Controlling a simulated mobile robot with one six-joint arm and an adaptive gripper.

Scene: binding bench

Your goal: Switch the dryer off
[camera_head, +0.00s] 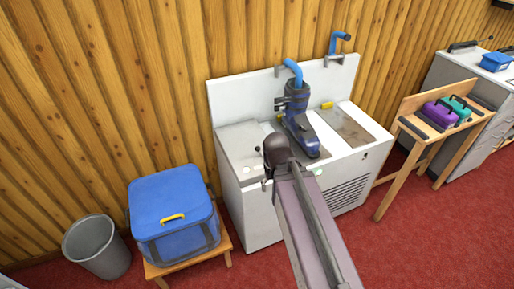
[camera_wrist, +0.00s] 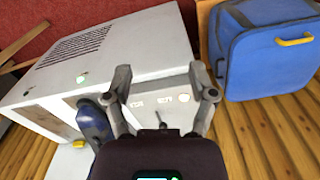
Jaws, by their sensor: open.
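The dryer (camera_head: 262,222) is a white cabinet with a tall back panel, standing against the wooden wall. It also shows in the wrist view (camera_wrist: 135,45). A dark blue boot (camera_head: 300,132) rests on its top, also partly seen in the wrist view (camera_wrist: 92,122). My gripper (camera_wrist: 160,85) is open and empty over a pale panel (camera_wrist: 150,98) with small markings on the dryer. A short dark lever (camera_wrist: 162,126) shows at the panel's edge, partly hidden by my gripper body. A green light (camera_wrist: 83,78) shows on the dryer. In the head view my arm hides most of my gripper.
A blue box (camera_head: 172,212) with a yellow handle stands on a low wooden stool left of the dryer. A grey bin (camera_head: 97,246) is further left. Blue hoses (camera_head: 293,70) rise behind the boot. A wooden stand (camera_head: 411,122) with purple and teal items is right.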

